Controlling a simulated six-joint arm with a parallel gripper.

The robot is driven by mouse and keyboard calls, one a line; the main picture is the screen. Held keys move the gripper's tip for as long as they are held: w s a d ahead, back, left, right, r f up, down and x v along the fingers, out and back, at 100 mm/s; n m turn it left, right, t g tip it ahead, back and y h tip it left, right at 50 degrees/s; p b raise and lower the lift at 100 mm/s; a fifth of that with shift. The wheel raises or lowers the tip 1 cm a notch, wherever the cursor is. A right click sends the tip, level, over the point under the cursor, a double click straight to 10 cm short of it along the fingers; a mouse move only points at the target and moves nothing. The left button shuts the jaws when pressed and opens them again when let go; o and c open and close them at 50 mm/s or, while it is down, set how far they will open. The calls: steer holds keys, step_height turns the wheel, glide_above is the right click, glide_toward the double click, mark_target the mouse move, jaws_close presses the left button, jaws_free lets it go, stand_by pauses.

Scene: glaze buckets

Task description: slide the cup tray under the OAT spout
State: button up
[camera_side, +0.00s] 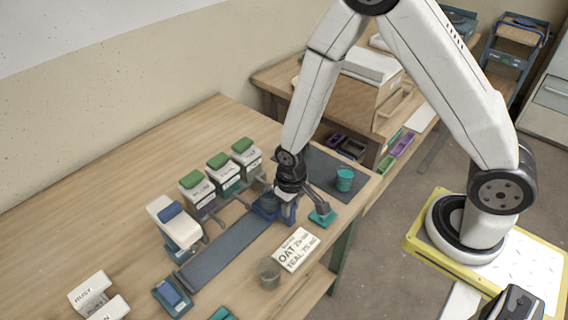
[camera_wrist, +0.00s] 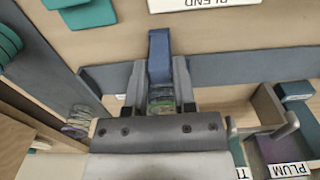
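The cup tray (camera_side: 266,208), a blue piece, sits at the right end of the dark rail (camera_side: 225,250) in the side view. In the wrist view its upright blue part (camera_wrist: 159,55) stands between my fingertips. My gripper (camera_side: 287,212) is down at the tray, and its fingers (camera_wrist: 160,80) appear closed on that part with no clear gap. Something greenish shows low between the fingers, not clear. Several green-lidded buckets (camera_side: 220,172) stand behind the rail. I cannot tell which spout is OAT.
A white dispenser with a blue lid (camera_side: 176,228) stands by the rail's left part. A teal cup (camera_side: 344,179) stands on the dark mat (camera_side: 322,167). A blue device (camera_side: 172,297) is front left.

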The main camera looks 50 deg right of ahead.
steer(key=shift+o, duration=0.9)
steer(key=shift+r, duration=3.45)
steer(key=shift+s+d+r, duration=0.1)
steer(key=shift+d+r, duration=0.05)
steer(key=shift+r, duration=0.1)
steer(key=s+d+r+t, duration=0.2)
steer(key=s+d+r, duration=0.3)
steer(key=r, duration=0.3)
steer(key=shift+s+d+r+t, duration=0.15)
steer(key=shift+s+d+t, duration=0.15)
steer(key=shift+d, duration=0.2)
